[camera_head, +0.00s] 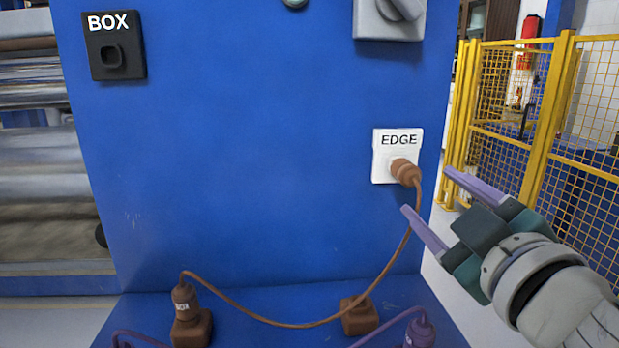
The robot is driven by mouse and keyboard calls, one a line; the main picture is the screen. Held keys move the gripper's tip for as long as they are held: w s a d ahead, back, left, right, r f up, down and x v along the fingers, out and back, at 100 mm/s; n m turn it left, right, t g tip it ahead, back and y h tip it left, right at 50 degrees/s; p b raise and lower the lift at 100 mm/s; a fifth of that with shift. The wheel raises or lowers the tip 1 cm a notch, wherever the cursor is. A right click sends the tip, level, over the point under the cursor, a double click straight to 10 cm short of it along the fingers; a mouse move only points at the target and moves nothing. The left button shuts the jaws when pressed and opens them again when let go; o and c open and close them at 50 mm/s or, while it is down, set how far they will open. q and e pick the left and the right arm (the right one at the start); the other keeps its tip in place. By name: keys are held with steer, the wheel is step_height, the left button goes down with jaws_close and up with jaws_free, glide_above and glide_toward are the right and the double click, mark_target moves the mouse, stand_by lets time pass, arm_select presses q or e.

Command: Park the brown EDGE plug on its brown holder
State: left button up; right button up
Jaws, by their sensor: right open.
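The brown EDGE plug (405,171) sits in the white socket plate marked EDGE (384,160) on the blue panel. Its brown cable (300,325) hangs down and loops left to a second brown plug (184,297), which stands upright on a brown block (190,330). Another brown holder block (359,318) stands on the blue ledge below the socket, with no plug seen on it. My right gripper (425,190) is open and empty, just right of and below the EDGE plug, its purple fingers pointing up-left towards it. My left gripper is not in view.
Purple plugs and cables (420,330) show at the ledge's front. A black BOX socket (116,45) is at upper left, a grey switch box (390,18) at the top. Metal rollers (40,150) lie left, a yellow fence (545,120) right. The panel's middle is clear.

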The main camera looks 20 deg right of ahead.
mark_target(414, 180)
steer(key=shift+w, duration=0.15)
steer(key=shift+b+x, duration=0.45)
steer(key=shift+x, duration=3.95)
steer(key=shift+c, duration=0.4)
jaws_close()
steer(key=o, duration=0.6)
jaws_free()
steer(key=shift+c, duration=0.2)
steer(key=v, duration=1)
